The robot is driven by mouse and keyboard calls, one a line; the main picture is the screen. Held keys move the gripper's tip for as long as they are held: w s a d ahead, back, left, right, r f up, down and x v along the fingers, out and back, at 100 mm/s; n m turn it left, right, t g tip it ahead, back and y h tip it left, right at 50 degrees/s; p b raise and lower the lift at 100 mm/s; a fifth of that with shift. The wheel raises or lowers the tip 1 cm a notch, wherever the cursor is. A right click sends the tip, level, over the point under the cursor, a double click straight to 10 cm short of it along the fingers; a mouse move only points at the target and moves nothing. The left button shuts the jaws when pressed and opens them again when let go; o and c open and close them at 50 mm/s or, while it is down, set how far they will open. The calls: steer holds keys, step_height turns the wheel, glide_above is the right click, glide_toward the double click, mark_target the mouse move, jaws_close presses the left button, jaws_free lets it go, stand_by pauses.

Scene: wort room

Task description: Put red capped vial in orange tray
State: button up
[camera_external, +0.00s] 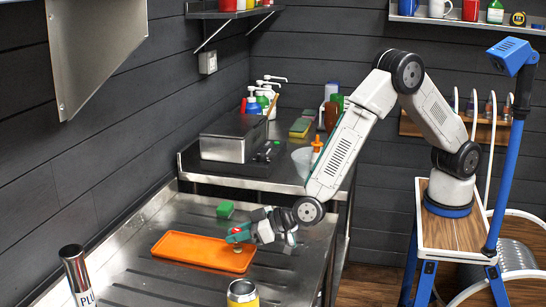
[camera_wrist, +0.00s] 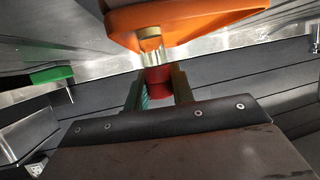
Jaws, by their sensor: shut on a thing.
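The orange tray (camera_external: 185,248) lies on the ribbed steel counter. In the wrist view its edge (camera_wrist: 205,32) fills the top of the picture. My gripper (camera_external: 238,236) is at the tray's right end. In the wrist view my gripper (camera_wrist: 158,92) is shut on the red cap of the vial (camera_wrist: 151,47). The clear glass body points away from the jaws toward the tray and overlaps it in that view. In the external view the vial is small, below the jaws over the tray's right end. I cannot tell whether it touches the tray floor.
A green block (camera_external: 225,210) stands just behind the tray, and it shows in the wrist view (camera_wrist: 52,75). A yellow can (camera_external: 243,294) stands at the front, and a dark-topped cylinder (camera_external: 76,275) at the front left. A raised counter with a metal box (camera_external: 229,140) is behind.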

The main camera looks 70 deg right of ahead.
steer(key=o, duration=1)
steer(key=shift+s+r, duration=0.2)
steer(key=shift+s, duration=0.1)
steer(key=v, duration=1.1)
steer(key=s+d+r+g+y, duration=0.1)
steer(key=s+d+r+g, duration=0.2)
steer(key=d+r, duration=0.55)
steer(key=s+d+r+g+y, duration=0.1)
steer(key=s+d+r+g, duration=0.3)
steer(key=d, duration=0.8)
steer(key=s+d+r+g+h, duration=0.1)
steer(key=s+d, duration=0.6)
steer(key=s, duration=0.1)
steer(key=s+d+m+g+h, duration=0.1)
steer(key=s+d+g+h, duration=0.1)
steer(key=s+d, duration=0.5)
steer(key=s+d+r+m+g+h, duration=0.1)
steer(key=s+d+g, duration=0.1)
steer(key=s+d, duration=0.5)
steer(key=shift+s+d+r+h, duration=0.15)
steer(key=shift+s+d+r, duration=0.05)
steer(key=shift+s, duration=0.3)
steer(key=shift+s+d+r+h, duration=0.15)
steer(key=shift+s+d, duration=0.05)
steer(key=shift+s, duration=0.3)
